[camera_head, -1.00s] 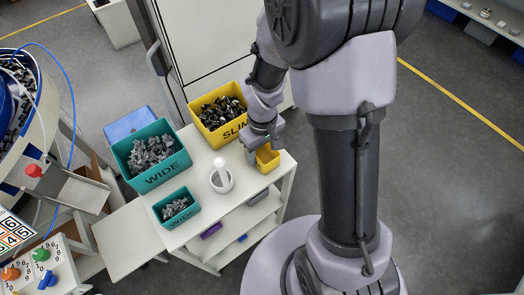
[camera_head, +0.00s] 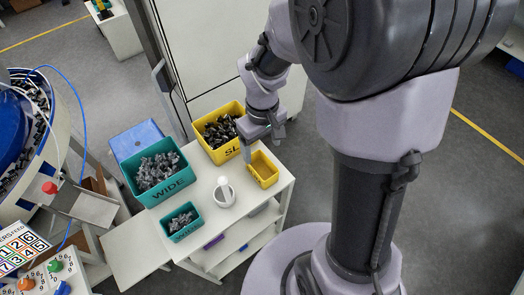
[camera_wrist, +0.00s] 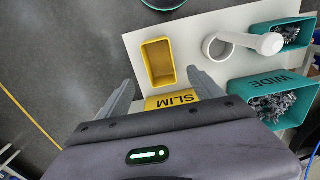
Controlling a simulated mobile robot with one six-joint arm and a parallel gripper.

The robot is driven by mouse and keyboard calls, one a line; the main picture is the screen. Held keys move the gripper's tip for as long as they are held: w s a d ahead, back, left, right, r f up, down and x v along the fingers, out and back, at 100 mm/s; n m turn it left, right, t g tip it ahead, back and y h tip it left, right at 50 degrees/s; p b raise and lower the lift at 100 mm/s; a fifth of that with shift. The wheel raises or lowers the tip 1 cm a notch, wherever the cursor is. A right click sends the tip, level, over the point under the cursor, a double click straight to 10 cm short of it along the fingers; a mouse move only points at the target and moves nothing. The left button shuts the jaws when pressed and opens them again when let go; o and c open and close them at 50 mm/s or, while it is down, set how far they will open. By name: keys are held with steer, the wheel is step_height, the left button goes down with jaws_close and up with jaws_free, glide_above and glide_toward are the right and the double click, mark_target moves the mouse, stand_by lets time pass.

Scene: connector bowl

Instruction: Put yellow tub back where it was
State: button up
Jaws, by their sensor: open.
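The small yellow tub (camera_head: 264,170) stands upright on the white cart top, near its right edge. It looks empty, and it also shows in the wrist view (camera_wrist: 159,62). My gripper (camera_head: 262,132) is above and behind the tub, apart from it. In the wrist view my gripper (camera_wrist: 158,88) has its two fingers spread wide with nothing between them; the tub lies ahead of the fingertips. The large yellow SLIM bin (camera_head: 220,133), full of dark connectors, stands just behind and left of the tub. My fingers partly cover its label.
A large teal WIDE bin (camera_head: 158,177) and a small teal tub (camera_head: 181,222), both holding grey connectors, stand on the left of the cart. A white pestle-like piece in a round holder (camera_head: 222,193) stands mid-cart. The cart top (camera_head: 239,212) is bare at front right.

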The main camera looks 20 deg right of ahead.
steer(key=s+a+r+m+t+y, duration=0.1)
steer(key=s+a+r+m+t, duration=0.1)
steer(key=s+r, duration=0.4)
steer(key=s+a+r+m+t+y, duration=0.1)
steer(key=s+r+m, duration=0.5)
steer(key=r, duration=0.6)
steer(key=a+t, duration=0.1)
steer(key=t, duration=0.1)
steer(key=shift+s+t, duration=0.35)
steer(key=shift+t, duration=0.05)
